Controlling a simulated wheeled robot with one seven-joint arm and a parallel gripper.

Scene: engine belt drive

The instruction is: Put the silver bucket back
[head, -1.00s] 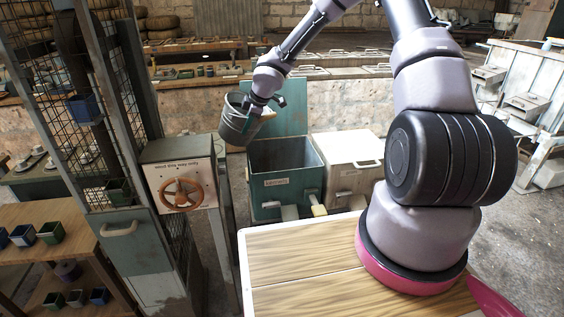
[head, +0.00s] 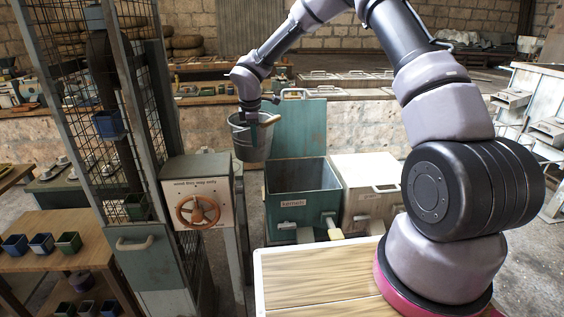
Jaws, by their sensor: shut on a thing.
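The silver bucket (head: 250,143) is a grey metal pail that hangs in the air. It is nearly upright, to the left of the open green bin and above the gap beside the wheel box. My gripper (head: 257,117) is shut on it at its top edge. The exact contact of the fingers is too small to make out. What lies inside the bucket is hidden from this view.
The open green bin (head: 303,205) has its lid raised behind it, and a closed white bin (head: 362,185) stands to its right. A box with an orange handwheel (head: 197,211) is at left, beside a mesh-sided belt elevator (head: 106,125). A shelf (head: 62,255) with small pots is at far left.

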